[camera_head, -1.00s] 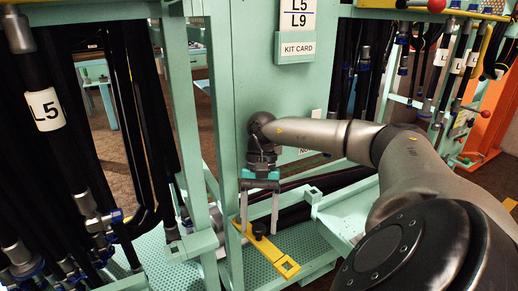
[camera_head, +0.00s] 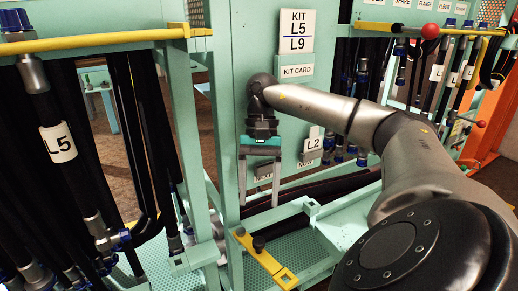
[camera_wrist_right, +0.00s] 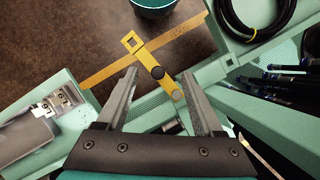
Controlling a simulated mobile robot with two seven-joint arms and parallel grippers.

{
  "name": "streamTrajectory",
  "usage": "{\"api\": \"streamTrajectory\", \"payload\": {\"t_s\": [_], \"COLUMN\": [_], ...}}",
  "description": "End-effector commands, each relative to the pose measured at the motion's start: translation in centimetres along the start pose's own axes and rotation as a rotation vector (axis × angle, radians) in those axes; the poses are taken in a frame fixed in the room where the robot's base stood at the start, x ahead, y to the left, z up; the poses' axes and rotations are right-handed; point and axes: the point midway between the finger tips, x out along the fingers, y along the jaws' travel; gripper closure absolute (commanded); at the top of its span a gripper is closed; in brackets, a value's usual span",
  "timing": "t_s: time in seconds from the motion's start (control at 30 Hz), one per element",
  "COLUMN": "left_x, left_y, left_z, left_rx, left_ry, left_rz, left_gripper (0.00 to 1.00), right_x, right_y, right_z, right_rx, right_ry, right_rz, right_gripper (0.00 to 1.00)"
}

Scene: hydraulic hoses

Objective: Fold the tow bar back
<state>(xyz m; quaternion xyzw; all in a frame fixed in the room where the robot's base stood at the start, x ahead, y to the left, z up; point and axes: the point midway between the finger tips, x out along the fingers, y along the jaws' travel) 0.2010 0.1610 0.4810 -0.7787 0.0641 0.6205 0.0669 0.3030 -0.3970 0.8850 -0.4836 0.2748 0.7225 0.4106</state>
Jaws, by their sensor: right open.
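The tow bar (camera_head: 266,261) is a flat yellow bar with a dark knob and a square hole at its outer end. It lies low at the foot of the green cart, sticking outward. My right gripper (camera_head: 260,202) hangs above the knob, fingers down, open and empty, with a gap to the bar. In the right wrist view the tow bar (camera_wrist_right: 149,65) shows between the open fingers (camera_wrist_right: 158,78), its holed end pointing away over the floor. My left gripper is not in view.
A green panel (camera_head: 276,100) with kit cards stands behind my right gripper. A green tray (camera_head: 345,217) is right of the gripper. A yellow floor line (camera_wrist_right: 185,28) passes near the bar's end.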

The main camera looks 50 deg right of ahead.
Motion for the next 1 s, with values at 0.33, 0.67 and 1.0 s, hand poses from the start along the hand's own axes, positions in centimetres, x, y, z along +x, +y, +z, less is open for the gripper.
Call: {"api": "streamTrajectory", "payload": {"t_s": [0.33,0.67,1.0], "left_x": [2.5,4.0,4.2], "left_y": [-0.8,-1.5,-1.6], "left_z": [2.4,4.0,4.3], "left_rx": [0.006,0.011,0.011], "left_ry": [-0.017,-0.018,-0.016], "left_rz": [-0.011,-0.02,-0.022], "left_gripper": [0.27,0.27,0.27], "right_x": [-4.2,-6.4,-6.7], "right_y": [-0.1,0.0,0.0], "right_z": [1.7,2.6,2.8], "right_rx": [-0.002,0.0,0.0], "right_ry": [0.0,-0.001,-0.001], "right_rz": [-0.002,-0.001,0.0], "right_gripper": [0.31,0.31,0.31]}}
